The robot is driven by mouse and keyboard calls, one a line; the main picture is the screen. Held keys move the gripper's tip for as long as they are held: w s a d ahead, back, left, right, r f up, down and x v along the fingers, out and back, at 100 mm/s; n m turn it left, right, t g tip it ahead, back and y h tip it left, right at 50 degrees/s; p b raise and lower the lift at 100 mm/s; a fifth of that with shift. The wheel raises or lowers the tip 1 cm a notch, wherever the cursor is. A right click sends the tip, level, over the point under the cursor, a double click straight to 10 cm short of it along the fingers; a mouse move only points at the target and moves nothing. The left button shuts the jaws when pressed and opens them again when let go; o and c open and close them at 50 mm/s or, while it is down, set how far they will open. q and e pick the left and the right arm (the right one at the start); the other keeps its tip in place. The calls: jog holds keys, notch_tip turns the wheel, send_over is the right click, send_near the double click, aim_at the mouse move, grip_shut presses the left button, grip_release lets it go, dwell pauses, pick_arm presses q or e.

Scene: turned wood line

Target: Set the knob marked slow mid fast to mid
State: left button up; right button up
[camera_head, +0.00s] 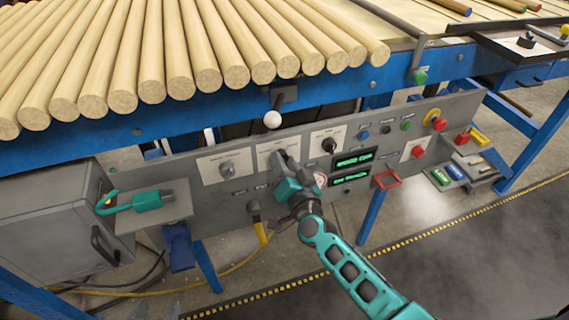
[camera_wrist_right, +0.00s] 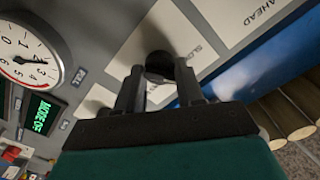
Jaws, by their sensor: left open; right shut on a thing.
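My right gripper (camera_head: 281,160) reaches the middle label plate (camera_head: 265,150) on the grey control panel. In the right wrist view its two fingers (camera_wrist_right: 158,88) are shut on a dark round knob (camera_wrist_right: 159,64), one on each side. The knob stands on a white plate (camera_wrist_right: 180,32) with a partly hidden word that starts like "slow". The fingers hide the other marks, and I cannot tell where the knob points. In the head view the gripper covers this knob.
A grey knob (camera_head: 227,169) sits to the left and a black knob (camera_head: 329,145) to the right. A white ball lever (camera_head: 272,119) is just above the gripper. A gauge (camera_head: 320,179) and green displays (camera_head: 353,160) are close on the right. Wooden rods (camera_head: 190,50) lie above.

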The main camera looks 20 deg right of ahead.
jog(key=m, duration=0.5)
jog(key=shift+b, duration=0.35)
dwell(0.4)
jog(key=o, duration=1)
jog(key=shift+o, duration=0.2)
jog(key=shift+s, duration=0.1)
jog(key=s+p, duration=0.1)
jog(key=s, duration=1.1)
jog(key=shift+s+d, duration=0.2)
jog(key=shift+s, duration=0.2)
